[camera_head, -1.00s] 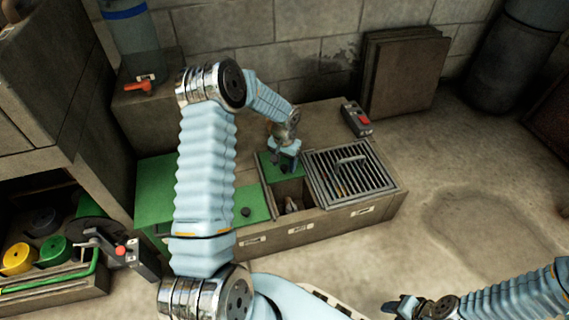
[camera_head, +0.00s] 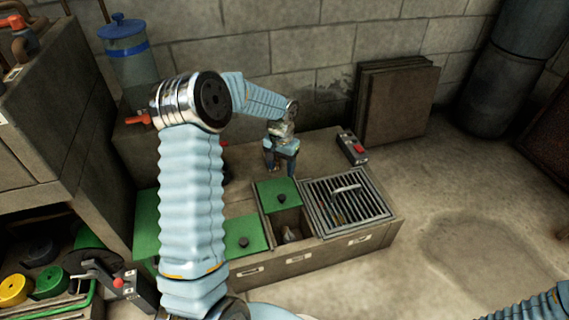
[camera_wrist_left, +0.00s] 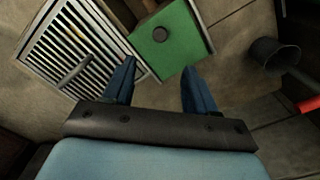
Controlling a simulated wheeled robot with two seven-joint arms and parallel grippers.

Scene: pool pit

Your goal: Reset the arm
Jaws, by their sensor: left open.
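My left arm comes in from the left in the head view and bends over the low concrete bench. Its gripper (camera_head: 281,165) hangs above the back part of the bench, behind the small green lid (camera_head: 279,196). In the left wrist view the gripper (camera_wrist_left: 153,82) has its two blue fingers apart with nothing between them. The green lid with its dark knob (camera_wrist_left: 166,45) shows beyond the fingertips. My right arm shows only as a blue link at the lower right edge of the head view. Its gripper is out of the picture.
A slatted grate (camera_head: 346,203) covers the bench's right compartment, beside an open compartment (camera_head: 291,226). A box with a red button (camera_head: 352,148) sits at the back right. Larger green lids (camera_head: 243,236) lie left. Concrete floor (camera_head: 455,190) on the right is clear.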

